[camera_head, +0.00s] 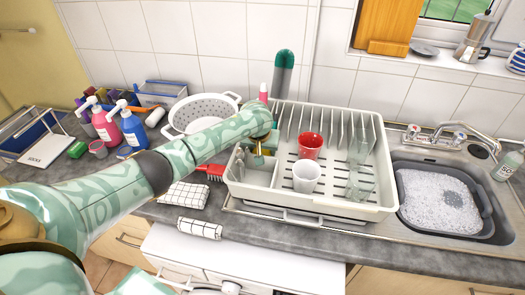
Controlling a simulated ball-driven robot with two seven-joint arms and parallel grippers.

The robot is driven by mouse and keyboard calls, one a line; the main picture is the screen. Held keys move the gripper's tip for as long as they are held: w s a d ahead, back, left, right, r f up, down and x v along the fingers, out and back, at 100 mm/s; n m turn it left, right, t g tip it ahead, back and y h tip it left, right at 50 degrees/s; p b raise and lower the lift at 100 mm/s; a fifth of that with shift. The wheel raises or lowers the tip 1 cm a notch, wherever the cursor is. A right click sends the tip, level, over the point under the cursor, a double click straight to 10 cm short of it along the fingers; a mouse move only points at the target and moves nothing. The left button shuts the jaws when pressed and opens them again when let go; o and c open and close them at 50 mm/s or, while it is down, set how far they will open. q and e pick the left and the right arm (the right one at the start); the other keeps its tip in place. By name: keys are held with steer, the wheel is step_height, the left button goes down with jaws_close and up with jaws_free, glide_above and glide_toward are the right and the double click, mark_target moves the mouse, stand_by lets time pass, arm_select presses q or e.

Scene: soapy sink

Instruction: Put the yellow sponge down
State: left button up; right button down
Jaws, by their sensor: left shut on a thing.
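My left arm reaches in from the lower left, and its gripper (258,152) is over the left end of the white dish rack (308,208). It is shut on a small yellowish thing, which I take to be the yellow sponge (258,161). Most of the sponge is hidden by the gripper, and I cannot tell whether it touches the rack. My right gripper is not in view.
A red cup (311,146) and a white cup (306,178) stand in the rack, with clear glasses (359,179) at right. A white colander (203,109) stands behind my arm. A sink basin with suds (437,203) is at right. Folded checked cloths (200,229) lie in front.

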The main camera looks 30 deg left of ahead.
arm_select(q)
steer(key=shift+r, duration=0.1)
steer(key=o, duration=0.9)
steer(key=p+v, duration=0.5)
steer(key=v, duration=0.7)
steer(key=shift+p, duration=0.35)
